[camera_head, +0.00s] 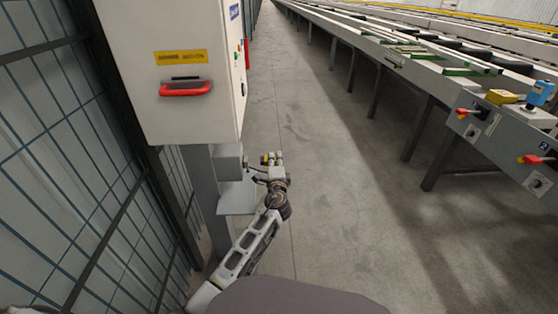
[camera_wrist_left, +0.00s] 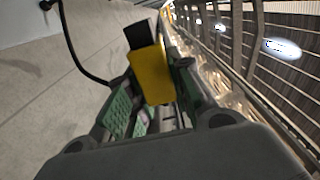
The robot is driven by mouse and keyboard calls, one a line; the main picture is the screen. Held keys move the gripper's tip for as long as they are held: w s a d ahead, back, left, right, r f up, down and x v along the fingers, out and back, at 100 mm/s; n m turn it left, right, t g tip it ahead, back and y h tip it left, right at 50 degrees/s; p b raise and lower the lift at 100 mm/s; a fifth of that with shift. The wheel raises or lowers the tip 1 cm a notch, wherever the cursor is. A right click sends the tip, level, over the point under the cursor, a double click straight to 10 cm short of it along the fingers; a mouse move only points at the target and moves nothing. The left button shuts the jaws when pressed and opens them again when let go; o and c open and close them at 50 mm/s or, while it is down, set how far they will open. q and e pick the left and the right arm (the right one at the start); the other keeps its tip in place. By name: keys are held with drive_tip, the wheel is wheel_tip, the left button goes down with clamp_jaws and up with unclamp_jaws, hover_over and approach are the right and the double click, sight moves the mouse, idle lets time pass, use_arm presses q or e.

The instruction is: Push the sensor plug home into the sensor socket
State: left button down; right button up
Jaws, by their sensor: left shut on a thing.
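The sensor plug (camera_wrist_left: 152,75) is a yellow block with a black end (camera_wrist_left: 139,36). It sits between the green-padded fingers of my left gripper (camera_wrist_left: 157,120), which is shut on it. I cannot make out the sensor socket opening in either view. My right gripper is not in view.
A white cabinet (camera_head: 165,95) with a red handle (camera_head: 186,89) stands above the post. A grey shelf (camera_head: 237,199) juts out below the box. A wire fence (camera_head: 60,150) is at left. A black cable (camera_wrist_left: 72,45) curves near the gripper. Open floor lies to the right.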

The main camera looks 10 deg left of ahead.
sight(267, 164)
use_arm(q)
drive_tip(key=shift+s+a+p, duration=0.2)
drive_tip(key=shift+s+a, duration=0.05)
drive_tip(key=shift+a, duration=0.5)
drive_tip(key=shift+s+a+p, duration=0.2)
drive_tip(key=shift+a, duration=0.55)
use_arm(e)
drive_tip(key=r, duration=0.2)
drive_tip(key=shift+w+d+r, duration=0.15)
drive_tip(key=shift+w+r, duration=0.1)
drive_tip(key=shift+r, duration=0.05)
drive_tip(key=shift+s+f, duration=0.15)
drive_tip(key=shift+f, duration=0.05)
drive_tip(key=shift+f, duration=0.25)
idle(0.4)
use_arm(q)
drive_tip(key=shift+s+a, duration=0.2)
drive_tip(key=shift+a, duration=0.55)
drive_tip(key=shift+s+a, duration=0.2)
drive_tip(key=shift+a, duration=0.5)
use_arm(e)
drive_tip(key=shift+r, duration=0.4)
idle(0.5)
use_arm(q)
drive_tip(key=c, duration=1.2)
unclamp_jaws()
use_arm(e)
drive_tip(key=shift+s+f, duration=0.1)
use_arm(q)
drive_tip(key=shift+s, duration=0.1)
